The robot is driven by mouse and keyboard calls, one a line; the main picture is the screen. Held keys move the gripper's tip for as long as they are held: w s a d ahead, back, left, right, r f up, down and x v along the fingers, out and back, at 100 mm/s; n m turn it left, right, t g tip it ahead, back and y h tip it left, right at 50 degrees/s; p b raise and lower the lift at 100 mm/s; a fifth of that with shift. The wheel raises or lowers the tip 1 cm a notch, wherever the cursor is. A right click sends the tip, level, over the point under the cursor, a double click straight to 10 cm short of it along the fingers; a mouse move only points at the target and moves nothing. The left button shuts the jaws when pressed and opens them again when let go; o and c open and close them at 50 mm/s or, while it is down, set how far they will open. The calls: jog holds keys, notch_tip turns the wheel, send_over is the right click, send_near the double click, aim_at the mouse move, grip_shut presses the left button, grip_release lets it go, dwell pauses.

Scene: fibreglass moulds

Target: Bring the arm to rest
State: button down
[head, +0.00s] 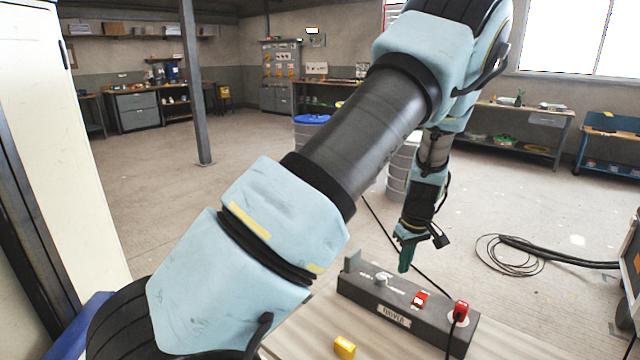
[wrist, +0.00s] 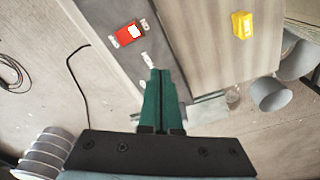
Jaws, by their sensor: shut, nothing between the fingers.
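My arm reaches from the lower left across the head view and bends down on the right. My gripper (head: 405,262) has green fingers pointing down, just above and behind a dark grey control box (head: 410,308) on a light wooden table (head: 316,322). In the wrist view the fingers of my gripper (wrist: 161,76) are shut together with nothing between them. The box carries a red rocker switch (head: 420,298), a red plug or knob (head: 460,311) with a black cable, and a small grey knob (head: 380,280). The red switch also shows in the wrist view (wrist: 128,34).
A yellow block (head: 344,347) lies on the table in front of the box. Barrels (head: 399,170) stand on the floor behind my arm. A black hose (head: 560,255) lies coiled at the right. A white cabinet (head: 75,140) stands close on the left. The middle floor is open.

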jog(key=a+r, duration=0.6)
jog(key=a, duration=0.4)
jog(key=s+a+r+m, duration=0.1)
jog(key=s+a+r, duration=0.2)
jog(key=a, duration=0.4)
jog(key=s+a+r+m, duration=0.2)
jog(key=s+a+r, duration=0.1)
jog(key=s+a, duration=0.2)
jog(key=s+a+r+m, duration=0.1)
jog(key=s+a+r, duration=0.2)
jog(key=a, duration=0.6)
jog(key=shift+s+a+h, duration=0.3)
jog(key=shift+s+a, duration=0.1)
jog(key=shift+s, duration=0.1)
